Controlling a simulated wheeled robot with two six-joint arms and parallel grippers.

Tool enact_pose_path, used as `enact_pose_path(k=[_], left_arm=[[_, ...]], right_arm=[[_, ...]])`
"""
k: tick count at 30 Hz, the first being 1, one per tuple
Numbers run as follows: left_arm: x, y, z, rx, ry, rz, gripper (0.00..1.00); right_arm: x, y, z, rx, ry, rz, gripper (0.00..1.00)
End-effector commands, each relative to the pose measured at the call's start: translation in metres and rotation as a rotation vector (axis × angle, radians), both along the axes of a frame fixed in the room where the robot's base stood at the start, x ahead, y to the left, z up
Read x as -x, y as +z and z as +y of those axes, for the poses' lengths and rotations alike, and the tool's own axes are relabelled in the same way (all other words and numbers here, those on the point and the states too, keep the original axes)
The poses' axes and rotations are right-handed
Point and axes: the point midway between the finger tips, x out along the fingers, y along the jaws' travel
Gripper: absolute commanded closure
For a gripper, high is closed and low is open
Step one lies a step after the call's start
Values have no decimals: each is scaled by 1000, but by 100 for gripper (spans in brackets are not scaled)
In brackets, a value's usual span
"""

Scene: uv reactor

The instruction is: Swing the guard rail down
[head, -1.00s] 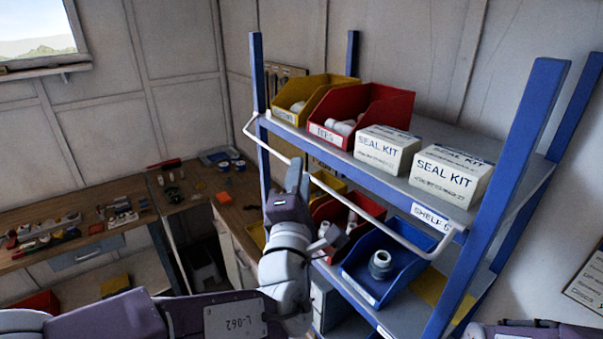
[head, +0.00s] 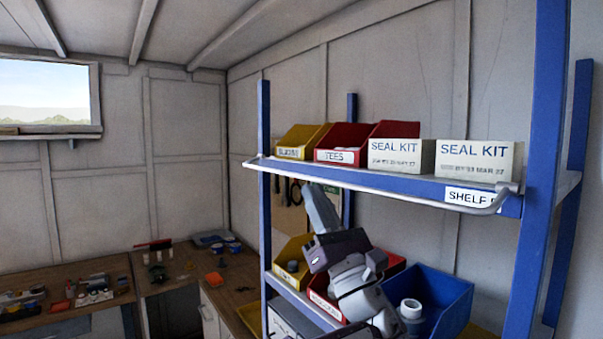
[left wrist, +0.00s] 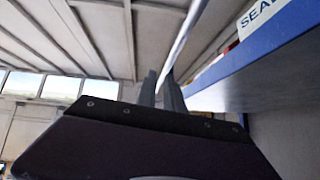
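The guard rail (head: 370,187) is a thin pale bar on bent ends along the front of the upper shelf (head: 400,182), standing out from it at about shelf height. In the left wrist view the rail (left wrist: 182,40) runs down towards the gap between my fingertips. My left gripper (head: 311,190) points up just under the rail, towards its left end. The left gripper's fingers (left wrist: 161,88) stand a little apart in the wrist view. The head view does not show whether they touch the rail. My right gripper is out of view.
Yellow (head: 300,140) and red (head: 345,140) bins and two seal kit boxes (head: 480,165) stand on the upper shelf. A blue bin (head: 447,300) and other bins are below, close to my left wrist. Blue posts (head: 540,150) frame the rack. A workbench (head: 165,270) is at left.

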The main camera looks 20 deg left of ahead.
Motion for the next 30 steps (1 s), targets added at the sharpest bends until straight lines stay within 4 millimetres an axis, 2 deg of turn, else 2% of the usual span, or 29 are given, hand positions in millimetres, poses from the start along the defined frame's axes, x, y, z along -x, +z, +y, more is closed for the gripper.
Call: enact_pose_path(k=[1, 3, 9, 20, 24, 30], left_arm=[[-7, 17, 5, -4, -1, 5, 69], [-15, 27, 14, -3, 1, 6, 69], [-32, 48, 31, -3, 0, 9, 69], [-37, 49, 37, -2, 0, 9, 69], [-37, 49, 37, 0, 1, 9, 100], [-37, 49, 37, 0, 1, 9, 100]], right_arm=[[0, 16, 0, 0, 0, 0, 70], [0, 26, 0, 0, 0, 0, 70], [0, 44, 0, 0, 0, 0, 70], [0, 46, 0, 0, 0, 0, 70], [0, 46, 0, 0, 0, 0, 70], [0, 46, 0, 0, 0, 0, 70]])
